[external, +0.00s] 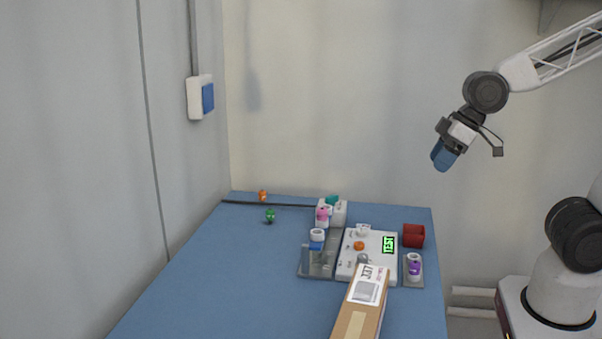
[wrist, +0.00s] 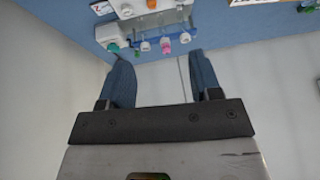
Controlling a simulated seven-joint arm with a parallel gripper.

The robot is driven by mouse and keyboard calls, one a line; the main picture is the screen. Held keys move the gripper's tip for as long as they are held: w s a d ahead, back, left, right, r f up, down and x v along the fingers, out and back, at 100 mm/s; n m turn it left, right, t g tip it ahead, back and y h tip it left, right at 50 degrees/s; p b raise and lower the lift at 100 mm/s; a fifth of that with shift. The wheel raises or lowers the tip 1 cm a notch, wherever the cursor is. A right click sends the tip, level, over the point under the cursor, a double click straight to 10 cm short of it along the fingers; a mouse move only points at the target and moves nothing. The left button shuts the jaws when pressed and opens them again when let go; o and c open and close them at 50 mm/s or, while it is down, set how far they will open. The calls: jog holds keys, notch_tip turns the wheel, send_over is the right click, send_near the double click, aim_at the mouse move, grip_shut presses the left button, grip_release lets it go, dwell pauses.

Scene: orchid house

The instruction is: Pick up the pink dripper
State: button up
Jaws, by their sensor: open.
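The pink dripper (external: 322,213) is a small pink-topped piece on the blue table in the external view, by the front of a white box (external: 340,212). In the wrist view a pink piece (wrist: 166,46), likely the same one, shows in a row of small capped items at the table's edge. My gripper (external: 442,158) is high above and right of the table, well apart from the dripper. In the wrist view my gripper (wrist: 160,62) has its two blue fingers spread apart with nothing between them. The dripper's lower part is too small to make out.
A cardboard box (external: 360,315) lies at the table's front. A white device with a green display (external: 389,244), a red box (external: 413,236) and a purple-marked bottle (external: 414,269) are on the right. A green piece (external: 270,215) stands farther left.

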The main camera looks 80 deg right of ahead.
jog(key=w+a+f+t, duration=0.3)
jog(key=w+f+t, duration=0.15)
jog(key=w, duration=0.65)
jog(key=m+t+h, duration=0.2)
jog(key=t+h, duration=0.1)
jog(key=t, duration=0.1)
send_near(328, 220)
jog(key=shift+w+d+r+g, duration=0.1)
jog(key=shift+w+r+g, duration=0.15)
jog(key=shift+w+r, duration=0.85)
jog(key=shift+x, duration=1.3)
jog(key=shift+x, duration=2.55)
jog(key=shift+d, duration=0.1)
